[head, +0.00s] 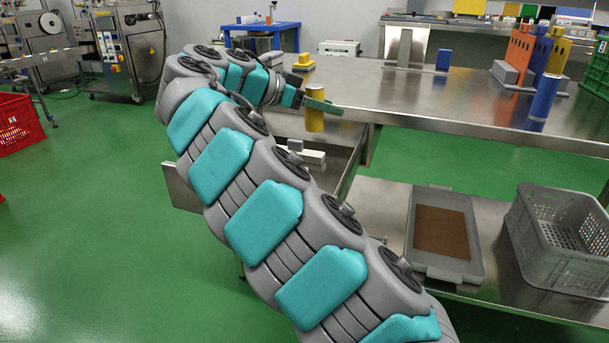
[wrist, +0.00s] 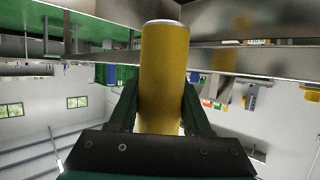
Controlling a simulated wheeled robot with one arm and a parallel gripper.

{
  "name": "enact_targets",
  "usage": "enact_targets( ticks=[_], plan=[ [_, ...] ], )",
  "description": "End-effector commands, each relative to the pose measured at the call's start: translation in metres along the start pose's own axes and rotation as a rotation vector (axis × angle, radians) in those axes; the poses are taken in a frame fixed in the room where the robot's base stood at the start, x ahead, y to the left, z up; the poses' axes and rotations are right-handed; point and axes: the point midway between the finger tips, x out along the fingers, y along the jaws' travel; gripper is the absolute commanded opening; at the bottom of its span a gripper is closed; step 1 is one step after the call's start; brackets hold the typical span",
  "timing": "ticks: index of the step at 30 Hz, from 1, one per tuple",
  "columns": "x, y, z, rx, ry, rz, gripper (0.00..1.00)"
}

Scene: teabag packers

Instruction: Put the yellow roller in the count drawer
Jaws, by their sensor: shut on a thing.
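The yellow roller (head: 314,121) is upright in my gripper (head: 318,104), over the open drawer. In the wrist view the yellow roller (wrist: 164,75) fills the middle between both fingers, its pale end at the top. My gripper (wrist: 162,100) is shut on it. The open drawer (head: 181,187) juts out to the left from under the steel table, and my arm hides much of it. White items (head: 305,154) show inside it below the roller. I cannot read any label on the drawer.
The steel table (head: 440,95) edge is just right of the roller. A blue roller (head: 543,98) stands on it, with orange and blue holders behind. A yellow piece (head: 303,62) lies near its left end. A grey tray (head: 411,245) and grey crate (head: 551,238) are on the lower shelf.

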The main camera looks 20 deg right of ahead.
Motion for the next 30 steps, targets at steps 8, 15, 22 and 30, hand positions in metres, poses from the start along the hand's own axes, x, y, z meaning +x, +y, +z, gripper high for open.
enact_targets(
  ticks=[8, 15, 22, 30],
  plan=[
    [0.015, 0.001, 0.037, -0.003, 0.002, 0.002, 0.00],
    [0.023, 0.000, 0.055, -0.002, 0.001, 0.000, 0.00],
    [0.033, 0.001, 0.082, -0.003, 0.001, 0.002, 0.00],
    [0.037, 0.000, 0.091, 0.000, 0.000, -0.001, 0.00]
  ],
)
